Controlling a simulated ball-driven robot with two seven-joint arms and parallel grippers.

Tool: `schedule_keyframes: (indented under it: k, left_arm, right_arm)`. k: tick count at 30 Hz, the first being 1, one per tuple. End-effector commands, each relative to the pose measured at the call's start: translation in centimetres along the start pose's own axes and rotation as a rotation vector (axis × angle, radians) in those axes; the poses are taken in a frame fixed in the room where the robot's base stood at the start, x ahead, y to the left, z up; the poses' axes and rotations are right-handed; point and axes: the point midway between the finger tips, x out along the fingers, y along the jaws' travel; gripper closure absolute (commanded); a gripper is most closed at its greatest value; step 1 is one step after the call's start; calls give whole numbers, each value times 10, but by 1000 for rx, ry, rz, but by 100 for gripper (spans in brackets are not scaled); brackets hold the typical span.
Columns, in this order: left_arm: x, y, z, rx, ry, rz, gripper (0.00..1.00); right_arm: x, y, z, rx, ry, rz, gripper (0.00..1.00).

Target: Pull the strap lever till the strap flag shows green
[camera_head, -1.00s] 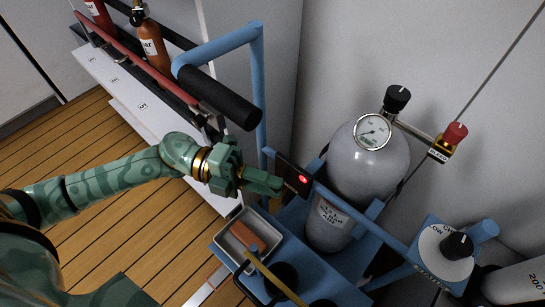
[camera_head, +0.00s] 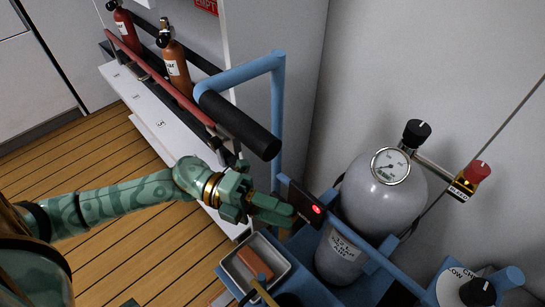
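A dark panel (camera_head: 298,198) on the blue cart's rail carries a glowing red light, which looks like the strap flag (camera_head: 316,210). The grey cylinder (camera_head: 378,205) stands upright just right of it. My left gripper (camera_head: 274,209), green, reaches in from the left with its fingertips at or very near the panel's left side. Its fingers look close together, but whether they hold anything is hidden. I cannot make out the strap lever clearly; it may be behind the fingers. My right gripper is not in view.
The cart's black-gripped handle (camera_head: 238,124) stands above and behind my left gripper. A tray (camera_head: 284,266) with a brown block (camera_head: 255,263) sits below it. A gauge (camera_head: 391,166) and a red knob (camera_head: 476,172) are at right. Extinguishers (camera_head: 175,65) stand on a rack at the back left.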

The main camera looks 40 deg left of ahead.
Motion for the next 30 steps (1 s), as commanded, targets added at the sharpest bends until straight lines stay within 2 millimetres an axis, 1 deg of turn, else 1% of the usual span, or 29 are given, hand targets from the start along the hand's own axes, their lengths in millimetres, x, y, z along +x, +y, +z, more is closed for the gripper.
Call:
schedule_keyframes:
  k: [6, 8, 10, 12, 13, 15, 18, 21, 25, 27, 30]
  left_arm:
    - [-2, 0, -1, -4, 2, 0, 62]
    - [-7, 0, -1, -4, 1, 2, 62]
    - [-18, 0, -1, -4, 0, 4, 62]
    - [-33, -2, 0, -2, -1, 5, 62]
    - [-41, -2, -1, -2, -1, 5, 62]
    - [-60, -3, 0, -1, -2, 5, 62]
    - [-89, -3, 0, -1, -3, 4, 62]
    - [-115, -2, 0, 0, -4, 4, 62]
    - [-142, -1, 1, 0, -4, 2, 62]
    - [-152, 0, 1, -1, -3, 2, 62]
    - [-161, 0, 1, 0, -3, 2, 62]
  right_arm:
    - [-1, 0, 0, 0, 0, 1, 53]
    - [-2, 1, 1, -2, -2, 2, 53]
    - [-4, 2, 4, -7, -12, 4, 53]
    - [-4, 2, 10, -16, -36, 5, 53]
    - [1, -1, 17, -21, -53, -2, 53]
    - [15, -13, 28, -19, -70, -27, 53]
    - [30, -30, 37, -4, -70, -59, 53]
    - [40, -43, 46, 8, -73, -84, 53]
    - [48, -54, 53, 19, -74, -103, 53]
    - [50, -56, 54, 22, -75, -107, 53]
    - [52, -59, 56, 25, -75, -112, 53]
